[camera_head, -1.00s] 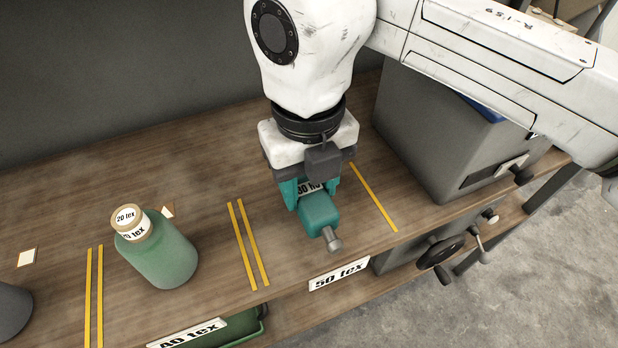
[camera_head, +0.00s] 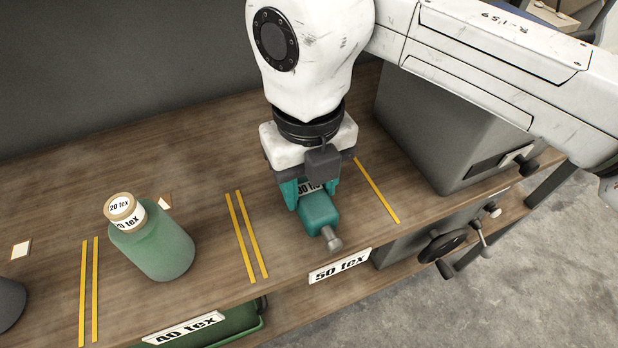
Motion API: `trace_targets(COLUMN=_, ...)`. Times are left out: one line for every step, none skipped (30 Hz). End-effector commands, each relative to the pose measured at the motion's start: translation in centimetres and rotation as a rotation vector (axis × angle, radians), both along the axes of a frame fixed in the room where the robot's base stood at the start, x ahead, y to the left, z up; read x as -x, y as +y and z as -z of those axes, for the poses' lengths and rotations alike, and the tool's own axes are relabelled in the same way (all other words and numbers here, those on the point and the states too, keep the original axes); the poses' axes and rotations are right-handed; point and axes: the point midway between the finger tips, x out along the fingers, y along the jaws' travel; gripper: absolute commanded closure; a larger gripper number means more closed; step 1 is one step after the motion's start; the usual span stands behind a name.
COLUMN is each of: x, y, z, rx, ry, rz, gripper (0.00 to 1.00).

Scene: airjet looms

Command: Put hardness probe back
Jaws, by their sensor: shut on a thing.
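The hardness probe (camera_head: 320,213) is a teal body with a grey metal tip pointing toward the front edge of the wooden shelf. My gripper (camera_head: 310,190) has teal fingers and is shut on the probe from above. The probe is over the shelf section between the yellow lines, above the "50 tex" label (camera_head: 340,265). I cannot tell whether it touches the shelf.
A green bottle (camera_head: 155,245) labelled "20 tex" stands to the left, between yellow line pairs. A grey box (camera_head: 440,130) stands to the right. A crank handwheel (camera_head: 442,246) is below it. A green crate (camera_head: 225,330) sits under the shelf.

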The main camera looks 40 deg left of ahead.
Motion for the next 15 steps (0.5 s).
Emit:
trace_targets(x=0.00, y=0.00, z=0.09, rx=0.000, ry=0.000, rz=0.000, gripper=0.53)
trace_targets(x=0.00, y=0.00, z=0.03, rx=0.000, ry=0.000, rz=0.000, gripper=0.50)
trace_targets(x=0.00, y=0.00, z=0.03, rx=0.000, ry=0.000, rz=0.000, gripper=0.46)
trace_targets(x=0.00, y=0.00, z=0.03, rx=0.000, ry=0.000, rz=0.000, gripper=0.43)
trace_targets(x=0.00, y=0.00, z=0.03, rx=0.000, ry=0.000, rz=0.000, gripper=0.40)
trace_targets(x=0.00, y=0.00, z=0.02, rx=0.000, ry=0.000, rz=0.000, gripper=0.37)
trace_targets(x=0.00, y=0.00, z=0.02, rx=0.000, ry=0.000, rz=0.000, gripper=0.34)
trace_targets(x=0.00, y=0.00, z=0.02, rx=0.000, ry=0.000, rz=0.000, gripper=0.31)
trace_targets(x=0.00, y=0.00, z=0.03, rx=0.000, ry=0.000, rz=0.000, gripper=0.27)
trace_targets(x=0.00, y=0.00, z=0.03, rx=0.000, ry=0.000, rz=0.000, gripper=0.24)
trace_targets(x=0.00, y=0.00, z=0.03, rx=0.000, ry=0.000, rz=0.000, gripper=0.24)
trace_targets(x=0.00, y=0.00, z=0.03, rx=0.000, ry=0.000, rz=0.000, gripper=0.24)
trace_targets(x=0.00, y=0.00, z=0.03, rx=0.000, ry=0.000, rz=0.000, gripper=0.24)
trace_targets(x=0.00, y=0.00, z=0.03, rx=0.000, ry=0.000, rz=0.000, gripper=0.24)
trace_targets(x=0.00, y=0.00, z=0.03, rx=0.000, ry=0.000, rz=0.000, gripper=0.24)
